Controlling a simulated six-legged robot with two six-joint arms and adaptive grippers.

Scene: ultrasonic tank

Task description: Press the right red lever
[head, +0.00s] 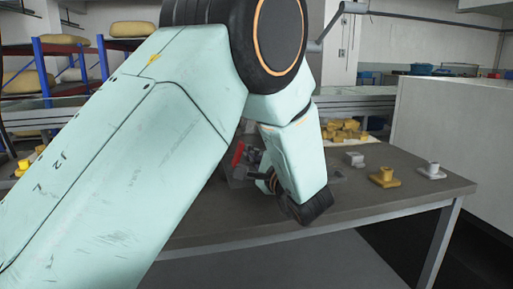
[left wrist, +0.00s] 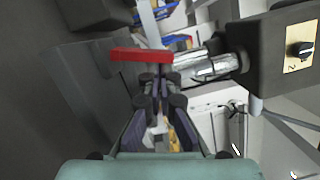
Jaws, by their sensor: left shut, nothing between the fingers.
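A red lever (head: 238,153) shows in the head view just left of my left gripper (head: 264,180), partly hidden by my left arm. In the left wrist view the red lever (left wrist: 141,55) is a red bar lying across the picture, just beyond the tips of my left gripper (left wrist: 159,82). The fingers are together with nothing between them. I cannot tell whether the tips touch the bar. Only one red lever can be made out. My right gripper is not in view.
A grey table (head: 400,165) carries yellow blocks (head: 345,130), a yellow flanged part (head: 384,177) and a pale flanged part (head: 432,171). A dark box with a knob (left wrist: 306,48) and a shiny metal cylinder (left wrist: 208,66) stand right of the lever. My left arm covers much of the head view.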

